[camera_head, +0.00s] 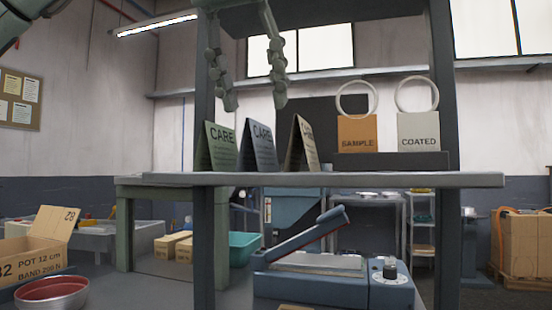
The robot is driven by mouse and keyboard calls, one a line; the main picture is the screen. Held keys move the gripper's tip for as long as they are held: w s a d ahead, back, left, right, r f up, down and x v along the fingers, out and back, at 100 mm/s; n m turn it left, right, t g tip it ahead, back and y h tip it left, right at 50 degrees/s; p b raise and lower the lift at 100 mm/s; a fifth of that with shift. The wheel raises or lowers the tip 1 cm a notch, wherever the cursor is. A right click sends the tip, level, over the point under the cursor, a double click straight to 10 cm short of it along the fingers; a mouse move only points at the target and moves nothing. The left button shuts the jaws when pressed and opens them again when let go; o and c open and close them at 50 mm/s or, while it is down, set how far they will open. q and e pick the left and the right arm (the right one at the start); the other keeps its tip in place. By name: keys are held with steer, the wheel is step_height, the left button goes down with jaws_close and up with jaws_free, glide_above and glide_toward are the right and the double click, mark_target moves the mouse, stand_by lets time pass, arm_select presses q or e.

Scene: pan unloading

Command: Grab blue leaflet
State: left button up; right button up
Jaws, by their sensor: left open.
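The blue leaflet (260,148) is a folded card marked "CARE". It stands tent-like on the shelf board (400,180), between a green leaflet (218,148) and a beige leaflet (302,147). My left gripper (255,102) hangs down from above. Its two fingers are spread wide, with nothing between them, and the fingertips appear above the blue leaflet's top edge in the picture. How far the gripper is in depth from the leaflet is hard to tell. My right gripper does not show.
Dark uprights flank the shelf. A blue sealing machine (330,288) stands below. The shelf front is clear.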

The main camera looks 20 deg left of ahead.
mark_target(259, 143)
arm_select(q)
steer(key=shift+w+f, duration=0.15)
steer(key=shift+w, duration=0.15)
steer(key=shift+w+f, duration=0.25)
steer(key=shift+f, duration=0.1)
steer(key=shift+w+f+b, duration=0.3)
steer(key=shift+f, duration=0.35)
steer(key=x, duration=0.4)
steer(key=shift+w+a+f, duration=0.1)
steer(key=shift+a+f, duration=0.05)
steer(key=shift+a, duration=0.2)
steer(key=shift+w+f, duration=0.2)
steer(key=shift+f, duration=0.1)
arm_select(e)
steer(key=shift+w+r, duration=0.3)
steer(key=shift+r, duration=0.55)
arm_select(q)
steer(key=shift+c, duration=0.6)
steer(key=c, duration=0.8)
